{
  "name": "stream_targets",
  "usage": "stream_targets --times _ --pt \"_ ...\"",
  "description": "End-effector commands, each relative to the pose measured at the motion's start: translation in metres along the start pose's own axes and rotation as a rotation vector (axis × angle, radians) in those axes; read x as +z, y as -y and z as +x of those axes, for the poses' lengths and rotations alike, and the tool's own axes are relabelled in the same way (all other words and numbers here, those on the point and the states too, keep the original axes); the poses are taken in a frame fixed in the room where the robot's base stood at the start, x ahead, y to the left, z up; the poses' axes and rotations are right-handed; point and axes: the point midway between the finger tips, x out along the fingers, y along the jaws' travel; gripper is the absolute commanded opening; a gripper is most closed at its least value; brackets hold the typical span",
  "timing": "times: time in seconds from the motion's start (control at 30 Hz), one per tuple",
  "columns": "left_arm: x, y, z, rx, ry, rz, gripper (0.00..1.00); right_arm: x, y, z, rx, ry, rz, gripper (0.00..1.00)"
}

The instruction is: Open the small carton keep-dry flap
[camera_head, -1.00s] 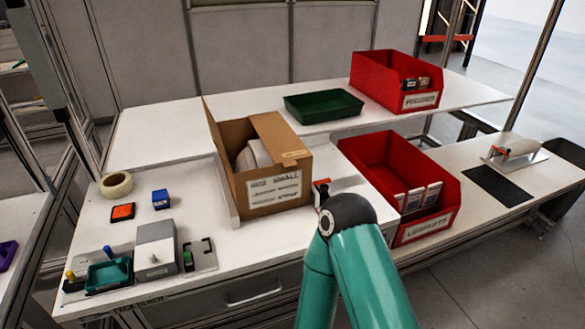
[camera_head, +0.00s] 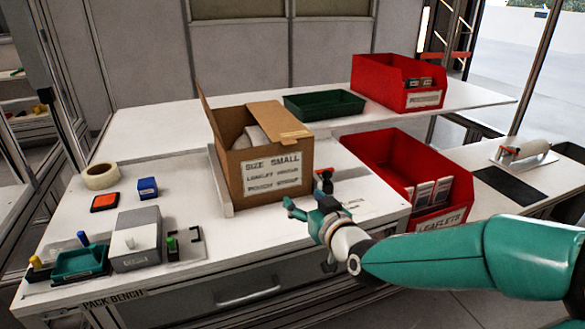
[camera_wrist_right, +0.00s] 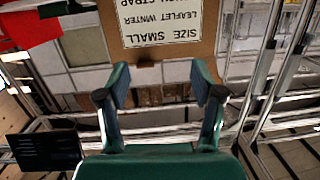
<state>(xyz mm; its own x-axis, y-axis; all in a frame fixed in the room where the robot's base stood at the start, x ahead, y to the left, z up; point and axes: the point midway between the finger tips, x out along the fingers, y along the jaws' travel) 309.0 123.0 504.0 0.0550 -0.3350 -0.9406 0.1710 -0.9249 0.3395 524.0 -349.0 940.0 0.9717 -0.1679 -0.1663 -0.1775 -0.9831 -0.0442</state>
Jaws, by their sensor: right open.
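The small carton (camera_head: 262,180) stands upright on the bench in the head view, its label reading SIZE SMALL. Its left flap (camera_head: 207,118) stands up and outward. A flap (camera_head: 268,117) with a pale sticker (camera_head: 296,135) lies over the right part of the top. Pale contents show in the gap between them. My right gripper (camera_head: 304,208) is open and empty, low in front of the carton's labelled face. In the right wrist view the gripper (camera_wrist_right: 162,84) is spread, with the carton's label (camera_wrist_right: 155,22) upside down beyond it. My left gripper is out of view.
A red leaflets bin (camera_head: 391,158) stands right of the carton, close to my right arm. A red-and-black tool (camera_head: 324,180) is near the carton's right corner. A green tray (camera_head: 323,105) and another red bin (camera_head: 392,82) sit behind. Tape (camera_head: 100,177) and stamping items are left.

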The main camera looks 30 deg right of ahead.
Motion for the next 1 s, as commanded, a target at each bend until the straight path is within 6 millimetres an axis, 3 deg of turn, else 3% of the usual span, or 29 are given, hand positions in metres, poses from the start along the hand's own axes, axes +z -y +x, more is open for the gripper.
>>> stream_targets --times 0.03,0.13,0.37,1.0 --pt "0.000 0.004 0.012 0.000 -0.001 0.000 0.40 -0.014 -0.010 -0.008 0.022 -0.064 -0.014 0.67" --pt "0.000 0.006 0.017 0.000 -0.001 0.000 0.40 -0.039 -0.020 -0.019 0.049 -0.138 -0.032 0.67" --pt "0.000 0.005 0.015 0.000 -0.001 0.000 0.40 -0.055 -0.026 -0.011 0.062 -0.171 -0.042 0.67" --pt "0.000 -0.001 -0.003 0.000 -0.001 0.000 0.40 -0.075 -0.033 0.113 0.062 -0.168 -0.040 0.67"
